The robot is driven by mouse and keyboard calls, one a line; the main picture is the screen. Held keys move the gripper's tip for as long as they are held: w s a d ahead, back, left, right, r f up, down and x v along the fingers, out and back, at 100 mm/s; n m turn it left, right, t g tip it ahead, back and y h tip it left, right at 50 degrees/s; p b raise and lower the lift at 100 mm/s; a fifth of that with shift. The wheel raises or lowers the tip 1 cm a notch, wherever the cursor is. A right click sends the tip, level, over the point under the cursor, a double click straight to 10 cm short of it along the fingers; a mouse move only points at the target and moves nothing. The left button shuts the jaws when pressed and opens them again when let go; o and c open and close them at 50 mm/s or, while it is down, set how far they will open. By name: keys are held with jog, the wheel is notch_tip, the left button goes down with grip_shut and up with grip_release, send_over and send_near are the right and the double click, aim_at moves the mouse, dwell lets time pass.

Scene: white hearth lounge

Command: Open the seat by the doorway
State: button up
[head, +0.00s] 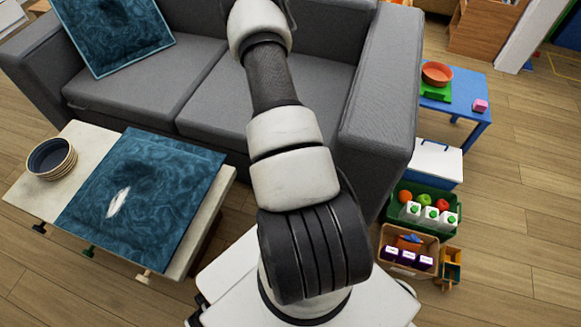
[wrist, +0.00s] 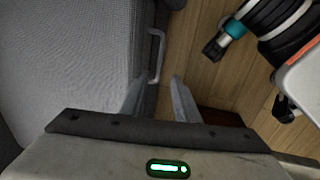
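In the wrist view a grey, fabric-like surface (wrist: 75,70) fills the left side. A pale U-shaped handle (wrist: 161,52) stands at its right edge, beside the wood floor. I cannot tell for certain whether this is the seat by the doorway. The handle appears just beyond the fingertips; no contact shows. In the head view my arm reaches over the grey sofa (head: 230,95) and out of the top edge, so my gripper is hidden there.
A low table (head: 65,190) with a teal cushion and bowls stands at left. At right are a blue table (head: 470,90), a white box (head: 435,162), a green crate (head: 452,224) and a cardboard box (head: 385,238). Floor is clear far right. Dark banded parts (wrist: 275,25) show at the wrist view's right.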

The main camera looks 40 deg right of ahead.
jog(key=f, duration=0.3)
jog(key=d+f+b, duration=0.1)
jog(key=f, duration=0.2)
jog(key=w+f+b, duration=0.1)
jog(key=f, duration=0.3)
jog(key=shift+d, duration=0.4)
grip_shut()
